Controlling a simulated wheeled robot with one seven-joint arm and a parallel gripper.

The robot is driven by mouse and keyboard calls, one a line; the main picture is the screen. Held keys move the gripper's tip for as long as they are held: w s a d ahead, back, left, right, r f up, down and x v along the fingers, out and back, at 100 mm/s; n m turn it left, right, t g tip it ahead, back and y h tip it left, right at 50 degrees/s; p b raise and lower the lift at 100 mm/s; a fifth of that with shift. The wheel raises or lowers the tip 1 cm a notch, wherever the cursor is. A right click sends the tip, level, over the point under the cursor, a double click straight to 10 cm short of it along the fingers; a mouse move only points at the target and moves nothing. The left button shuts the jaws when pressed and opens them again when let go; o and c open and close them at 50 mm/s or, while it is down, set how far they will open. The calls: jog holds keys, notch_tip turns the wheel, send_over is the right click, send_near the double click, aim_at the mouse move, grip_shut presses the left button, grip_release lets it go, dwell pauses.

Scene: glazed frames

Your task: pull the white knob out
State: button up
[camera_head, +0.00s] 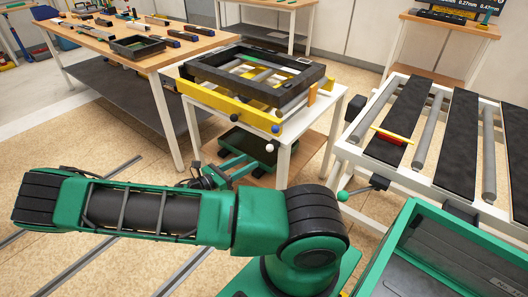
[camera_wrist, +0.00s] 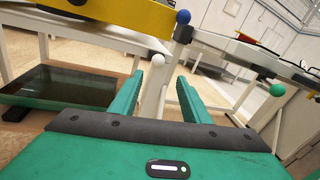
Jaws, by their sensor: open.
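The white knob (camera_head: 269,148) is a small ball at the front of a white-framed stand, below the yellow rail. In the wrist view the white knob (camera_wrist: 157,60) shows centrally, in the gap between my finger tips, with a white upright behind or below it. My gripper (camera_wrist: 160,76) is open, with one green finger on each side of the knob's line of sight. I cannot tell whether the tips reach the knob; no contact shows. In the head view my gripper (camera_head: 242,162) is low, left of the knob, partly hidden by my arm.
A blue knob (camera_head: 276,129) sits just above the white one, and a black knob (camera_head: 234,118) is to its left. A roller conveyor (camera_head: 425,140) stands to the right.

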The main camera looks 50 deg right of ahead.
aim_at(270, 148)
jog(key=d, duration=1)
jog(key=shift+s+d, duration=0.35)
jog(key=shift+s, duration=0.1)
grip_shut()
